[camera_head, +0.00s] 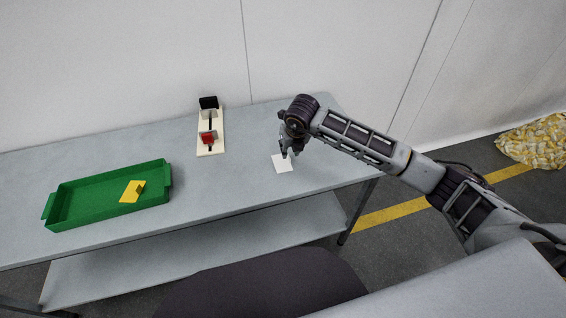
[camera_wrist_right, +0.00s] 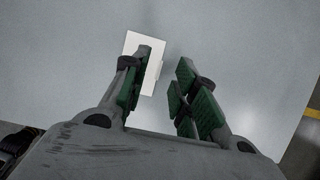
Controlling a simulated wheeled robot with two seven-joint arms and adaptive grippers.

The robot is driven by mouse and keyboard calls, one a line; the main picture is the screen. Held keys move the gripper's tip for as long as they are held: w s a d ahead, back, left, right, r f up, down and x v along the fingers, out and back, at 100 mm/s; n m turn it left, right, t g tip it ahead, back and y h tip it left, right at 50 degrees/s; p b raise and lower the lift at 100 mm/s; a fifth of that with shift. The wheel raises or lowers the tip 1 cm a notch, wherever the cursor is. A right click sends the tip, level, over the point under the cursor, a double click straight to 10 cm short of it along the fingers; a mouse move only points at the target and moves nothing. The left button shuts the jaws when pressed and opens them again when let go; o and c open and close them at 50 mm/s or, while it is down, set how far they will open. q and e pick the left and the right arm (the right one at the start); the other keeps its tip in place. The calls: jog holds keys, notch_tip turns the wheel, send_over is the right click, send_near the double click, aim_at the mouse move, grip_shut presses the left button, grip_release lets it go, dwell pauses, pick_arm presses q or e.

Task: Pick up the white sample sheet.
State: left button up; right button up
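The white sample sheet (camera_head: 283,164) lies on the grey table (camera_head: 240,185), right of its middle. In the right wrist view the sheet (camera_wrist_right: 141,50) shows beyond and partly behind the left finger. My right gripper (camera_head: 289,152) is over the sheet's upper edge in the head view and hides a little of it. I cannot tell how high the fingers are above the sheet. My left gripper is not in view.
A green tray (camera_head: 105,213) with a yellow piece (camera_head: 132,191) in it stands at the table's left. A cream stand (camera_head: 210,150) with red and black parts is near the back. A wall (camera_head: 120,60) is behind. Table around the sheet is clear.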

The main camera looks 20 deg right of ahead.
aim_at(282, 161)
jog(key=shift+x, duration=2.25)
jog(key=shift+d, duration=0.1)
grip_shut()
